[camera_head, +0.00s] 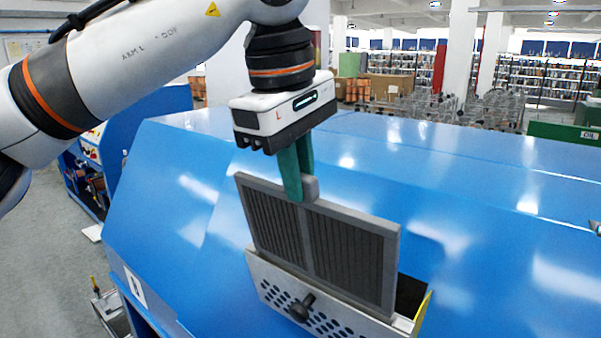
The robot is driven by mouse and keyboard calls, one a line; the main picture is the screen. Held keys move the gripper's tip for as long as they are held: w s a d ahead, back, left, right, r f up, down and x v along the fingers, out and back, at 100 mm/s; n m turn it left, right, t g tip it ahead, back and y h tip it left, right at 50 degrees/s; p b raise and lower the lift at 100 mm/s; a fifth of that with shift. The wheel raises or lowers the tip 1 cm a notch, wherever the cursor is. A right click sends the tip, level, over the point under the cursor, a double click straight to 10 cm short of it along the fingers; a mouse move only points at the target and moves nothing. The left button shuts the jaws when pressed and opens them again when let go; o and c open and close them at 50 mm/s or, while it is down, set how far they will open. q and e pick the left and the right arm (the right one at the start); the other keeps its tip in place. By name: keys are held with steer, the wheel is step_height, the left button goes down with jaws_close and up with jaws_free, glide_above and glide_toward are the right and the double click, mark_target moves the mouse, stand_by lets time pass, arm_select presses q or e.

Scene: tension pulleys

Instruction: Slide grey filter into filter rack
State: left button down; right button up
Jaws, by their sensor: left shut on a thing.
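The grey filter (345,250) is a flat framed panel with dark pleats and a small tab on its top edge. My left gripper (303,192) is shut on that tab from above and holds the filter roughly upright, slightly tilted in the picture. The filter rack (290,300) is a silver perforated holder with a black knob (301,308), set in the blue machine. The filter's lower edge is hidden behind the rack's front plate, so I cannot tell how deep it sits. A dark gap shows at the rack's right end.
The blue machine housing (170,200) surrounds the rack, with smooth sloping surfaces to the left and right. A yellow strip (422,308) stands at the rack's right end. Shelves and boxes (390,85) are far behind.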

arm_select(q)
steer(key=shift+r, duration=0.5)
steer(key=shift+p+v, duration=0.95)
steer(key=shift+p, duration=0.1)
steer(key=shift+p+v, duration=0.3)
steer(key=shift+v, duration=0.65)
steer(key=shift+a, duration=0.1)
